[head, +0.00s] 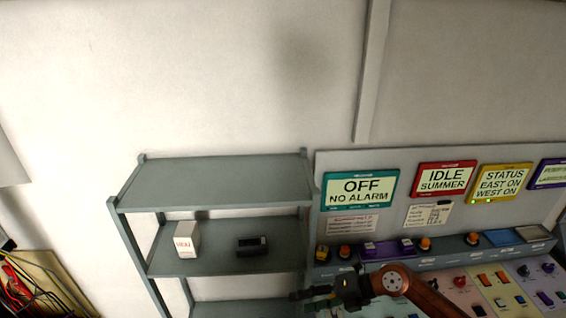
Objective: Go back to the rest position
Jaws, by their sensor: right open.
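My right gripper (318,294) shows at the bottom centre of the head view, with its brown arm coming in from the lower right. It is dark, points left and is open, with nothing seen between its fingers. It is in front of the lower left part of the control console (455,262) and near the right side of the shelf rack (210,182). My left gripper is not in the head view.
On the rack's middle shelf are a white box (187,239) and a black device (252,246). Signs reading OFF NO ALARM (360,188) and IDLE SUMMER (443,178) hang above the console. Cables (25,285) lie at lower left.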

